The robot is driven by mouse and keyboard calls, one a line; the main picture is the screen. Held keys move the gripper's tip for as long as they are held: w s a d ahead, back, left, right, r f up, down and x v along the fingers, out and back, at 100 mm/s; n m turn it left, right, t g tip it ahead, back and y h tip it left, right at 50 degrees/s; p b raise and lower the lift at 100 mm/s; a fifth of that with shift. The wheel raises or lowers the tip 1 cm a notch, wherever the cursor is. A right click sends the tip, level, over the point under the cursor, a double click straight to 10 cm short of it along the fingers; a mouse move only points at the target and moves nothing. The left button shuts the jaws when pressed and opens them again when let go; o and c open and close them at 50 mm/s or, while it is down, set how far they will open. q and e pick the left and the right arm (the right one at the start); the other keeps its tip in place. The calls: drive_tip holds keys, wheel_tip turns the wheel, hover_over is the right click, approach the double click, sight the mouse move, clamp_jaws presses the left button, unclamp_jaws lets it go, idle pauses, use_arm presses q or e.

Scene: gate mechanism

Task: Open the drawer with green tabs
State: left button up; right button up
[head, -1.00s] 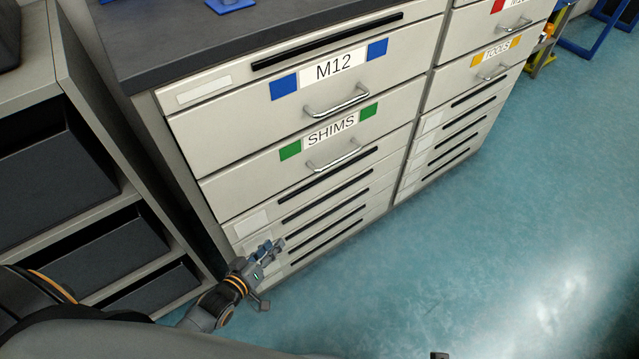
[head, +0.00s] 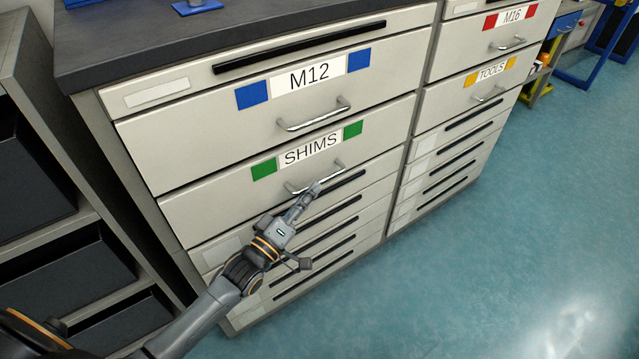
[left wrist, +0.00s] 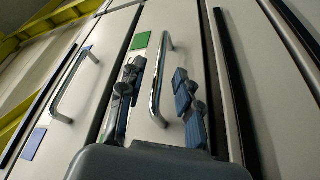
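The SHIMS drawer (head: 215,207) has a green tab (head: 264,169) on each side of its label and a metal bar handle (head: 296,188). It is shut, flush with its neighbours. Whether the fingers touch the handle I cannot tell. My right gripper is not in view.
The M12 drawer (head: 205,130) with blue tabs is directly above. Slimmer drawers with black pulls lie below. The TOOLS drawer (head: 450,98) with yellow tabs is to the right. A shelf with dark bins (head: 75,275) stands left. The blue-green floor (head: 540,220) is clear.

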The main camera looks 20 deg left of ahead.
sight(319, 181)
use_arm(q)
drive_tip(key=shift+x, duration=2.15)
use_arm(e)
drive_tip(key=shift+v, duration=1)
use_arm(q)
drive_tip(key=shift+c, duration=0.4)
clamp_jaws()
